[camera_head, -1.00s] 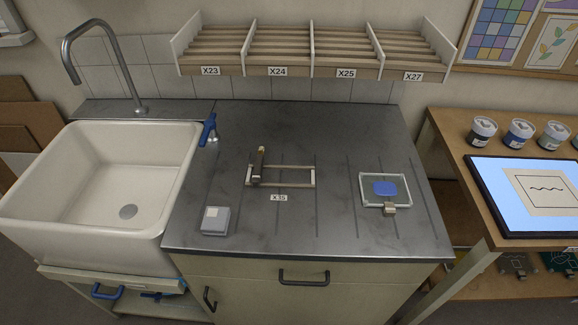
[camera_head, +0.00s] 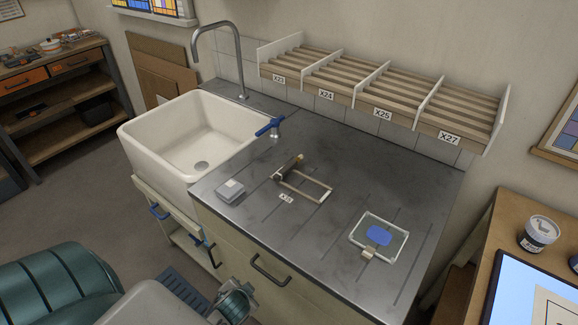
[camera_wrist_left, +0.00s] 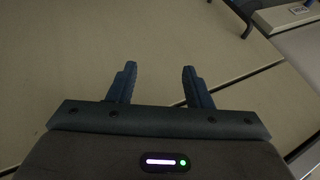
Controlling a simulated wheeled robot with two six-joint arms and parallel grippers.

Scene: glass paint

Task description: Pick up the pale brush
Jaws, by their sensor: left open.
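A brush-like piece (camera_head: 288,167) with a pale, brownish top side and a dark end lies at the left end of a small wooden rack (camera_head: 310,199) on the grey worktop. I cannot tell for sure that it is the pale brush. My left gripper (camera_wrist_left: 158,72) is open and empty in the left wrist view, with no brush between its fingers. In the head view, teal and grey parts of my arm show low at the left, well below the worktop and apart from the rack. My right gripper is not in view.
A glass pane with a blue patch (camera_head: 379,236) lies right on the worktop (camera_head: 250,222). A small grey box (camera_head: 230,191) sits near its front left edge. A slatted shelf (camera_head: 385,92) hangs behind.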

